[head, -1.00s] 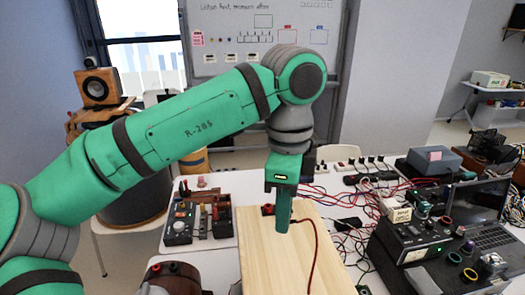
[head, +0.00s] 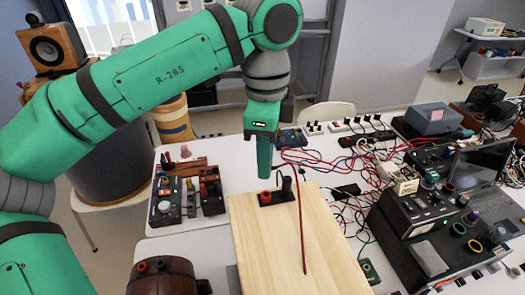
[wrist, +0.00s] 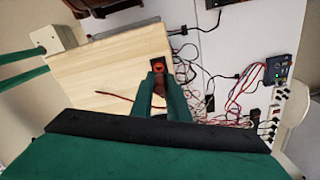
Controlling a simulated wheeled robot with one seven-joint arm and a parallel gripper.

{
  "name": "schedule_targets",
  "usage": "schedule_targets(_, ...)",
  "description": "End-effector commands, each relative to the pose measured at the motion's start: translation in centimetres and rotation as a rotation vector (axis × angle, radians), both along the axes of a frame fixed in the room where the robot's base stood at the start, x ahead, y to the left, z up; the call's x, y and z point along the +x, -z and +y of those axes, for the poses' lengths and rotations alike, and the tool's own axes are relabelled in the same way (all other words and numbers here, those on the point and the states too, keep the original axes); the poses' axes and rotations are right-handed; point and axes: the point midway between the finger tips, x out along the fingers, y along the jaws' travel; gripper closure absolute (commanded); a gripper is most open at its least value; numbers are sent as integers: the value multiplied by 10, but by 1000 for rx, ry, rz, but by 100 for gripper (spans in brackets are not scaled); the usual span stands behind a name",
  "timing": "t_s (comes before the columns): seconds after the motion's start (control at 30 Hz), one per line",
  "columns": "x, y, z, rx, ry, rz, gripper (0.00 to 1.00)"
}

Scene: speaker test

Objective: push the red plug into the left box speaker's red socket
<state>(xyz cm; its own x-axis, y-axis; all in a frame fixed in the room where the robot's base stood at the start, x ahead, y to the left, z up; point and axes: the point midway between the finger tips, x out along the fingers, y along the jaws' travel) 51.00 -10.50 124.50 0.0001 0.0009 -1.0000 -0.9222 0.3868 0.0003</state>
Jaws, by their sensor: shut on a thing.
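The pale wooden box speaker (head: 275,245) lies with a black terminal plate on its top, near the far edge. A red socket (head: 266,197) is on that plate, with a black plug (head: 286,184) beside it. My gripper (head: 264,176) points down, its tips above the plate and apart from it in the head view. It is shut; the red plug in it is hidden by the fingers. A red cable (head: 303,230) hangs from near the gripper across the box. In the wrist view my fingers (wrist: 160,85) are close together, with the red socket (wrist: 159,69) just beyond their tips.
A brown barrel-shaped thing (head: 163,277) with red and black sockets stands at the lower left. A small control board (head: 188,200) is left of the box. An amplifier (head: 415,225), a laptop (head: 490,185) and tangled cables crowd the right. The box's near top is clear apart from the cable.

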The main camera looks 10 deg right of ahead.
Motion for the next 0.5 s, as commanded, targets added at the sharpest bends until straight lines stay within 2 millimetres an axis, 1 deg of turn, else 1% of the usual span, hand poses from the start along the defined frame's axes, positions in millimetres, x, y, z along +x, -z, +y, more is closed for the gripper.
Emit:
schedule_targets(0.3,0,27,1,1,-2,1,100)
schedule_targets(0.5,0,39,2,1,-4,0,100)
